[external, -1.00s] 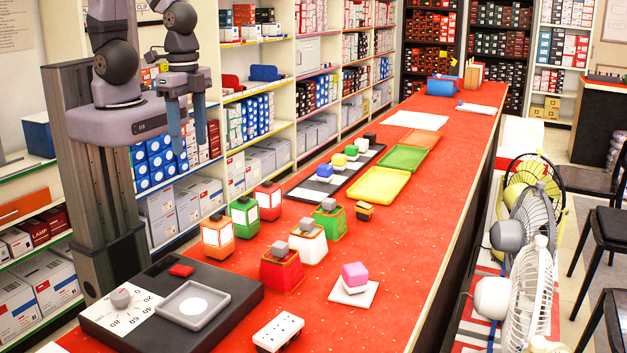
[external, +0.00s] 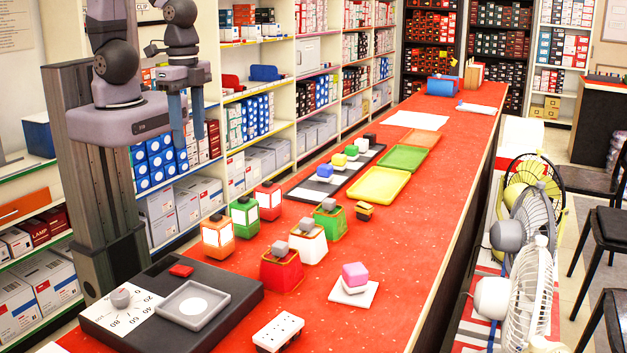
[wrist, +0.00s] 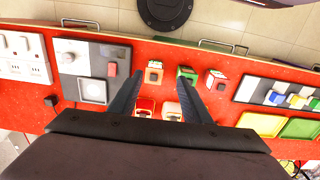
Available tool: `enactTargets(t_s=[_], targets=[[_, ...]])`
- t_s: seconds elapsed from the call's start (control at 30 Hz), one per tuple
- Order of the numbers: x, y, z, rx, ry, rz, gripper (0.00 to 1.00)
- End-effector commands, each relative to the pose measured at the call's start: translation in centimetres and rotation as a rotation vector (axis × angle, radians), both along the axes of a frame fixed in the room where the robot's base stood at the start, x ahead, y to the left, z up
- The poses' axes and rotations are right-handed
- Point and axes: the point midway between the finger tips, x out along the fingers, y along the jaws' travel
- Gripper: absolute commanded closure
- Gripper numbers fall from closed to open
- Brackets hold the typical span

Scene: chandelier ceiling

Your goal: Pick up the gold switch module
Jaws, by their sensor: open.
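A small gold block with a dark base (external: 364,211), which looks like the gold switch module, sits on the red counter. It is right of the green-based holder with a grey cube (external: 329,220) and in front of the yellow tray. I cannot make it out clearly in the wrist view. My gripper (external: 188,122) is high above the counter's left side, well apart from the block. Its two blue fingers are apart with nothing between them, and they also show in the wrist view (wrist: 159,82).
Orange (external: 218,238), green (external: 244,217) and red (external: 268,201) lantern-like blocks stand left of the holders. A white pad (external: 365,297) bears a pink-topped stack. A dark dial unit (external: 231,293) is at the near left. Yellow (external: 371,195) and green (external: 407,158) trays lie beyond.

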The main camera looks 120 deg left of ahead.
Motion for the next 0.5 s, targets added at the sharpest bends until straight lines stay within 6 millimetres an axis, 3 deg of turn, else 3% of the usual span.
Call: enactTargets(t_s=[0.23,0.3,0.5], targets=[[0.1,0.0,4.0,0.0,-0.008,0.0,0.56],[1.0,0.0,2.8,-0.036,-0.004,0.114,0.56],[4.4,0.4,1.6,-0.151,-0.013,0.455,0.56]])
